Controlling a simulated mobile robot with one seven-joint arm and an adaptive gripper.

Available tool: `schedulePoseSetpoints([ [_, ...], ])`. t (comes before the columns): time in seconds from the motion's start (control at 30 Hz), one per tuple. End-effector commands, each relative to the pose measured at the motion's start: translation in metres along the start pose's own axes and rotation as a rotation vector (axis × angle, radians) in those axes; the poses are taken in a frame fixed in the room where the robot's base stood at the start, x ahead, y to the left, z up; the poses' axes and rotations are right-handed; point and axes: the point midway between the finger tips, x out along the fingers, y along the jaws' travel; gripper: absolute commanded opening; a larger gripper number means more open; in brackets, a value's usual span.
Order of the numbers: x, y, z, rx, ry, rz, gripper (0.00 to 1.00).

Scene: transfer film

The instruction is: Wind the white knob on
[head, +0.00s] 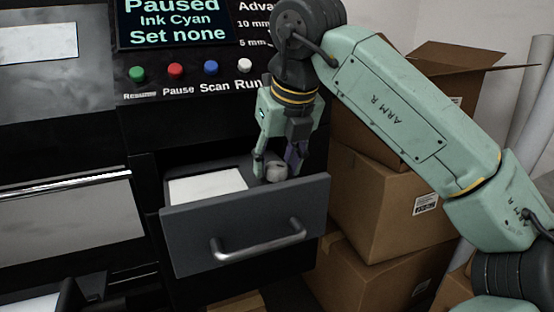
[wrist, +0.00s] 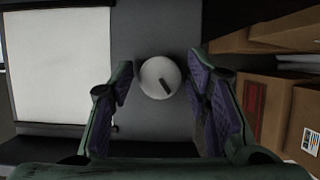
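The white knob (wrist: 160,77) is a round, pale disc with a dark pointer mark aimed to the lower right in the wrist view. In the head view the knob (head: 275,172) sits inside the open grey drawer (head: 245,226), toward its right end. My gripper (head: 274,167) points down into the drawer over the knob. In the wrist view my gripper (wrist: 163,90) is open, with one purple-padded finger on each side of the knob and a gap on both sides. The display (head: 180,20) reads "Paused", "Ink Cyan", "Set none".
A white sheet or panel (head: 207,186) lies in the drawer left of the knob. The drawer has a metal handle (head: 258,242). Coloured buttons, including a white Run button (head: 245,65), line the machine above. Cardboard boxes (head: 380,205) are stacked close on the right.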

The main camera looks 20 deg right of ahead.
Motion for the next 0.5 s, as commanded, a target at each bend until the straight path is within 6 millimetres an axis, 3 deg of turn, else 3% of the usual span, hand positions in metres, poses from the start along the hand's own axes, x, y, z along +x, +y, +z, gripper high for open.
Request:
schedulePoseSetpoints([
  [0.37,-0.001,0.000,0.000,0.000,-0.001,0.000,0.53],
  [0.5,-0.011,0.000,0.000,0.001,-0.001,-0.001,0.53],
])
